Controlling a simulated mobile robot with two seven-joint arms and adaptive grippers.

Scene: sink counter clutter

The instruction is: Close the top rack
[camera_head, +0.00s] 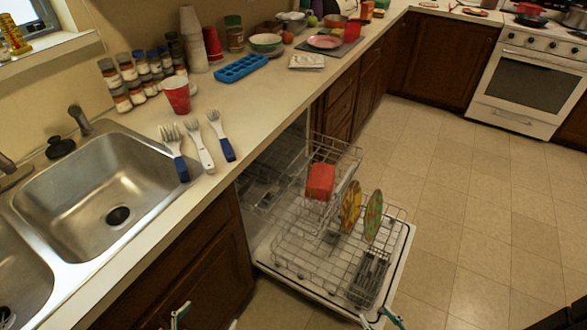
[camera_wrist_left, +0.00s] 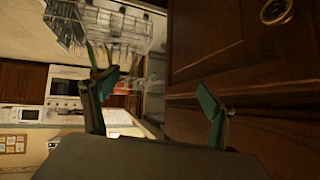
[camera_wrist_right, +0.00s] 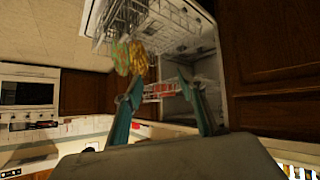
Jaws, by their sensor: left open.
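The dishwasher is open, and its top rack (camera_head: 345,150) is a wire rack standing partly out from under the counter. A red box-shaped item (camera_head: 320,181) shows at its front in the head view; I cannot tell which rack holds it. My left gripper (camera_head: 207,319) is open and empty at the bottom edge of the head view, left of the dishwasher door, in front of the cabinet. My right gripper (camera_head: 380,319) is open and empty near the door's front edge. Both are apart from the top rack. The right wrist view shows its spread fingers (camera_wrist_right: 161,92).
The bottom rack (camera_head: 290,255) is out over the lowered door (camera_head: 402,262), holding two patterned plates (camera_head: 350,207) (camera_head: 373,216) and a grey cutlery basket (camera_head: 368,278). The sink (camera_head: 95,190) and counter clutter are at left. The floor (camera_head: 470,220) at right is clear.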

